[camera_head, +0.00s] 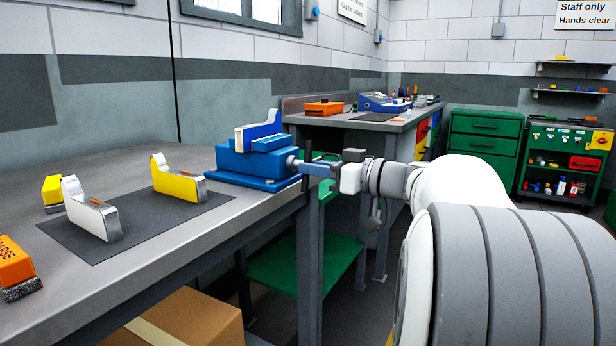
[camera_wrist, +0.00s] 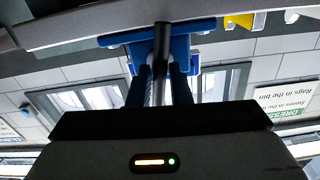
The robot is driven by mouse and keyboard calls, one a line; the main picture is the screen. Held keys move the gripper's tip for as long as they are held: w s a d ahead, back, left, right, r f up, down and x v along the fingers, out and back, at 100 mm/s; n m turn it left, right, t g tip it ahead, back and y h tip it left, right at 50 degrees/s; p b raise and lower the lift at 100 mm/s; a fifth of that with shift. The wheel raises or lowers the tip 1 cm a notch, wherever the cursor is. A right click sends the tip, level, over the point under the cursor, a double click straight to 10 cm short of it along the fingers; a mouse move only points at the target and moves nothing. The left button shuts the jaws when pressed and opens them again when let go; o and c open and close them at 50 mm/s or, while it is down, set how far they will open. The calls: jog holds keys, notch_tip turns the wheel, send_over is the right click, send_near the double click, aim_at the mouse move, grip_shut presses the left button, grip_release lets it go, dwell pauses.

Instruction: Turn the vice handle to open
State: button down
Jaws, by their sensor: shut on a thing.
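The blue vice (camera_head: 248,162) is mounted at the right edge of the near bench, with its screw end facing my arm. Its handle is a dark, upright bar (camera_head: 308,150) at the screw's end. My gripper (camera_head: 312,169) reaches in from the right and is shut on the handle. In the upside-down wrist view, the dark handle bar (camera_wrist: 161,38) runs between my two dark fingers, and the blue vice body (camera_wrist: 190,28) shows behind it. My fingers hide part of the bar. I cannot tell how far the jaws are apart.
White and yellow tape-dispenser-like blocks (camera_head: 95,212) (camera_head: 178,180) stand on a dark mat (camera_head: 135,225) left of the vice. A second bench (camera_head: 375,124) with tools stands behind. A green shelf (camera_head: 290,262) and a cardboard box (camera_head: 185,318) lie below bench height.

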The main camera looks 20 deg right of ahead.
jog(key=shift+f+n+b, duration=0.1)
jog(key=shift+n+b, duration=0.3)
jog(key=shift+b, duration=0.6)
jog(key=shift+n+b, duration=0.5)
jog(key=shift+b, duration=0.75)
jog(key=c, duration=1.3)
grip_release()
jog(key=shift+n, duration=0.3)
jog(key=shift+v, duration=3.5)
